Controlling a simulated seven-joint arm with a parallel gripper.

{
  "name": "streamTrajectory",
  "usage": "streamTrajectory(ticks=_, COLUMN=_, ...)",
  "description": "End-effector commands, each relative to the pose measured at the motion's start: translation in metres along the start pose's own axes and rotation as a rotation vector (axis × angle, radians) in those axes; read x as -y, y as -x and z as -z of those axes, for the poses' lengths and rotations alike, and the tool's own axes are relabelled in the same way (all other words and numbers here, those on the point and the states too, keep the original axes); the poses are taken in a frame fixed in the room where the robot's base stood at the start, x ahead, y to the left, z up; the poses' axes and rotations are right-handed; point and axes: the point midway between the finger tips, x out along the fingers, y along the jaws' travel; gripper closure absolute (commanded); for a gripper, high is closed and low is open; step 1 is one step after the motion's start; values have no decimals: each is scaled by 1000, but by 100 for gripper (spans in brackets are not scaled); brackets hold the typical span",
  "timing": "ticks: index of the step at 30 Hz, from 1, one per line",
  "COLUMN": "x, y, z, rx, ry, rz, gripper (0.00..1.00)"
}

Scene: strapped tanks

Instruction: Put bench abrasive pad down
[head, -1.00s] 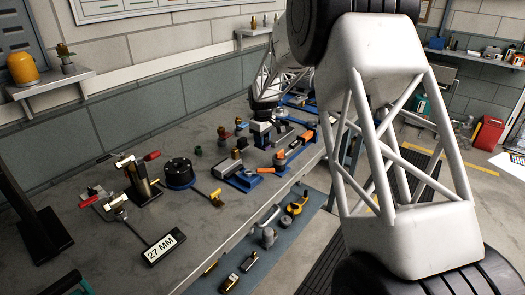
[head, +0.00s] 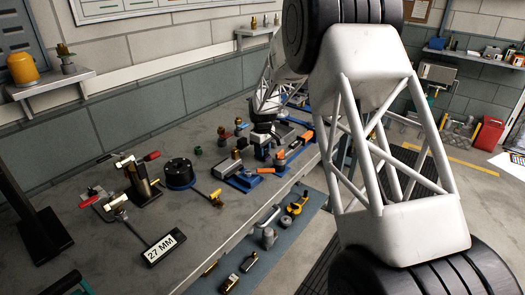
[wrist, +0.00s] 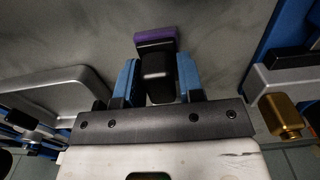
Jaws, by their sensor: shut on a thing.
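The bench abrasive pad (wrist: 155,36) shows in the wrist view as a purple strip on a black block-like body. My gripper (wrist: 159,80) has its two blue fingers shut on the black body, with the purple strip beyond the fingertips. Grey bench surface lies behind the pad; I cannot tell whether the pad touches it. In the head view my gripper (head: 263,152) is small, low over the far part of the bench among blue-based fixtures. The pad cannot be made out there.
The grey bench (head: 215,215) carries several fixtures, a black round part (head: 179,172) and a "27 MM" sign (head: 164,247). In the wrist view a brass fitting (wrist: 281,115) and a blue-edged fixture stand right, and a grey bracket (wrist: 50,90) left. Bare bench shows around the pad.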

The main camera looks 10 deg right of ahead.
Motion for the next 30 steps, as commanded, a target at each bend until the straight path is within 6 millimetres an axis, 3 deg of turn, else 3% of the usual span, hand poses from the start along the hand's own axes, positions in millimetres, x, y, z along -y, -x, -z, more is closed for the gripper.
streamTrajectory(ticks=8, x=0, y=-2, z=0, rx=0, ry=0, rz=0, gripper=100)
streamTrajectory(ticks=9, x=0, y=-3, z=0, rx=0, ry=0, rz=0, gripper=63)
streamTrajectory(ticks=14, x=0, y=-2, z=0, rx=0, ry=0, rz=0, gripper=39)
streamTrajectory(ticks=30, x=0, y=9, z=0, rx=0, ry=0, rz=0, gripper=39)
